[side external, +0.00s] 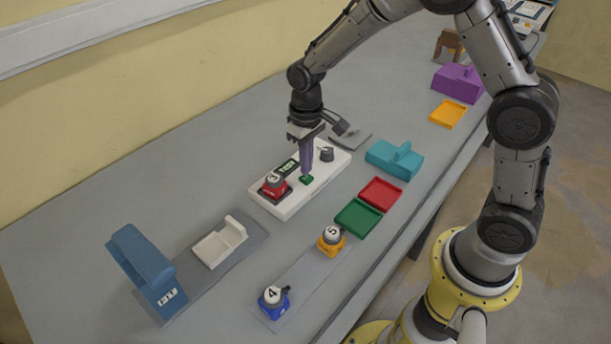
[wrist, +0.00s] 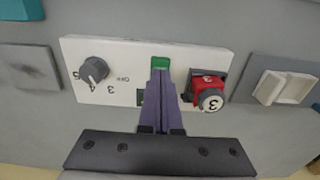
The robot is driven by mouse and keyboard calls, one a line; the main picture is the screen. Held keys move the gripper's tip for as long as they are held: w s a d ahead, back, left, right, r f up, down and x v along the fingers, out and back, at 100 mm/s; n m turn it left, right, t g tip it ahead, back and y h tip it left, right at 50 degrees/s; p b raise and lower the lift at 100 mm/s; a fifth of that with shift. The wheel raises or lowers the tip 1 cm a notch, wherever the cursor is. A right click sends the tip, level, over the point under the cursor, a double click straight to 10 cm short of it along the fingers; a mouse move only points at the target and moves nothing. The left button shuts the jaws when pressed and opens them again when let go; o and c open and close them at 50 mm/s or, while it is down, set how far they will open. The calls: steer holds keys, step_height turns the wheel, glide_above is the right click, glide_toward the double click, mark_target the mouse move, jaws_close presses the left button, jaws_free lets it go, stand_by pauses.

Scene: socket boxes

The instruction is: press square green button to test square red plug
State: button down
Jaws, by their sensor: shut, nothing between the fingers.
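The white test box (side external: 281,205) lies on the grey bench; it also shows in the wrist view (wrist: 118,58). The square green button (side external: 306,180) is on its top, and in the wrist view (wrist: 160,62) it shows just past my fingertips. The square red plug (side external: 274,186), marked 3, sits on the box left of the button; in the wrist view the plug (wrist: 208,84) is at the right. My gripper (side external: 307,172) is shut and empty, pointing down at the button; its fingertips (wrist: 160,73) look over or on the button's edge. I cannot tell whether they touch it.
A dark knob (side external: 326,154) stands on the box right of my gripper. A blue plug (side external: 274,299) and a yellow plug (side external: 331,239) stand in front. Green (side external: 358,217) and red (side external: 380,193) trays, a teal block (side external: 395,158) and a white holder (side external: 220,243) lie nearby.

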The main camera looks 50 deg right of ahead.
mark_target(307, 176)
steer(key=shift+f, duration=0.55)
steer(key=shift+f, duration=0.45)
stand_by(0.3)
steer(key=shift+r, duration=2.55)
